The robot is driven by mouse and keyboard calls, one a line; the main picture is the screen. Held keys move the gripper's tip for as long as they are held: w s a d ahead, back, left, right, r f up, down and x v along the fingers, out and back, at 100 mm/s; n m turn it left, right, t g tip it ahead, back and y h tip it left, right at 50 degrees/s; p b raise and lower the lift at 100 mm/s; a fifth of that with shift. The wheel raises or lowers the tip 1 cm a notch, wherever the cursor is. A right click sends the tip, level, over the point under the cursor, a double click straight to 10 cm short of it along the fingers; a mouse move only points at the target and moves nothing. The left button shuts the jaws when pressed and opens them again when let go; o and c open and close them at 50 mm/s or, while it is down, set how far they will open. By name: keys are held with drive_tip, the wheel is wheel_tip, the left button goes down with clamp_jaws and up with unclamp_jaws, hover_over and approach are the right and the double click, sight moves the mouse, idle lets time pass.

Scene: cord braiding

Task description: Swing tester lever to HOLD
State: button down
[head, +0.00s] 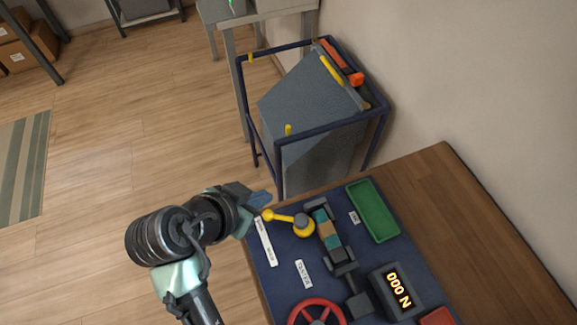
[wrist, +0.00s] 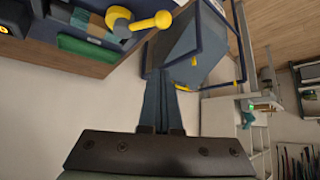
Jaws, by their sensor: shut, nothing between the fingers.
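The yellow tester lever (head: 284,218) has a ball knob (head: 267,215) at its left end and a round grey-capped hub (head: 302,224) at its right. It points left, toward the board's left edge. My gripper (head: 262,199) is shut and empty, just above and left of the knob in the head view, apparently apart from it. In the wrist view my closed fingers (wrist: 161,85) are at centre, and the lever's knob (wrist: 163,19) is above their tips. White labels lie by the lever; their words are too small to read surely.
The blue board (head: 283,275) carries a clamp fixture (head: 330,237), a green tray (head: 373,211), a red handwheel (head: 316,303) and a display (head: 398,290) reading "000 N". A dark blue frame (head: 243,100) around a grey block stands behind the table. Open floor lies left.

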drive_tip(key=shift+w+d+f, duration=0.1)
drive_tip(key=shift+d+f, duration=0.1)
drive_tip(key=shift+f, duration=0.15)
drive_tip(key=x, duration=0.8)
drive_tip(key=shift+f, duration=0.15)
drive_tip(key=shift+a+f, duration=0.2)
drive_tip(key=shift+s+a+f, duration=0.15)
drive_tip(key=shift+s+a, duration=0.3)
drive_tip(key=shift+s, duration=0.25)
drive_tip(key=shift+s+a+f, duration=0.15)
drive_tip(key=shift+s+a, duration=0.3)
drive_tip(key=shift+s, duration=0.2)
